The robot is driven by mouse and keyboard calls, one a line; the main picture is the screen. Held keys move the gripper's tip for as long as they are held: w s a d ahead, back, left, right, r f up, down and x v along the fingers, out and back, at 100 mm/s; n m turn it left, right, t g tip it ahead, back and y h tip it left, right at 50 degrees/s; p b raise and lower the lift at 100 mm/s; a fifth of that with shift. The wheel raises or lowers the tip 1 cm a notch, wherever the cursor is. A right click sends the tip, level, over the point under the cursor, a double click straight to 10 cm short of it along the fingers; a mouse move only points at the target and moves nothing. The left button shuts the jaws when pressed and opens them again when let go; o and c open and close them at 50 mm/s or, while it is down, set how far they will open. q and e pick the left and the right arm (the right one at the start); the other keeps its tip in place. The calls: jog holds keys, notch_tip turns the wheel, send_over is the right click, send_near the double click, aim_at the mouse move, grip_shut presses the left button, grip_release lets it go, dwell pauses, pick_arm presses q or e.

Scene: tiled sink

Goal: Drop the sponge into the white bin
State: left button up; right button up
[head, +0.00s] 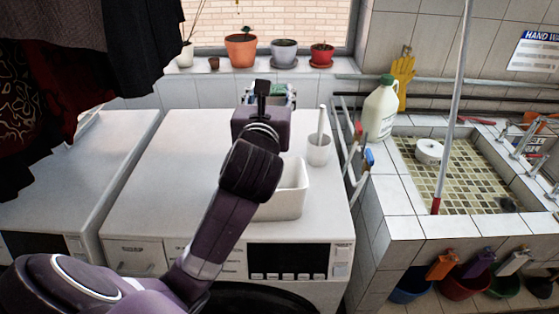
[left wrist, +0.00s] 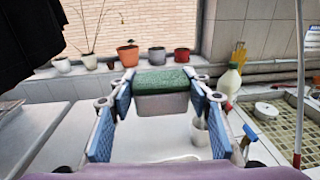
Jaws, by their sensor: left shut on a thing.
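My left gripper (head: 268,97) reaches out over the washing machine top, and its far end is partly hidden by my wrist in the head view. In the left wrist view, its two blue-padded fingers are shut on the sponge (left wrist: 163,88), which has a green top and a pale grey lower layer. The sponge is held between the fingertips. The white bin (head: 292,192) stands on the washing machine, on the near side of the gripper, partly hidden behind my forearm. My right gripper is not in view.
A white cup (head: 318,150) with a brush stands right of the bin. Potted plants (head: 241,50) line the windowsill behind. A milky jug (head: 381,108) stands by the tiled sink (head: 400,190) on the right. The washing machine top (head: 165,180) is clear on the left.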

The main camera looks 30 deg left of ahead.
aim_at(273, 191)
pick_arm(q)
notch_tip(273, 191, down, 17)
jog(key=b, duration=0.1)
jog(key=shift+b, duration=0.4)
jog(key=shift+f, duration=0.15)
jog(key=o, duration=0.9)
jog(key=shift+c, duration=0.2)
jog(key=v, duration=1.2)
jog(key=shift+r, duration=0.25)
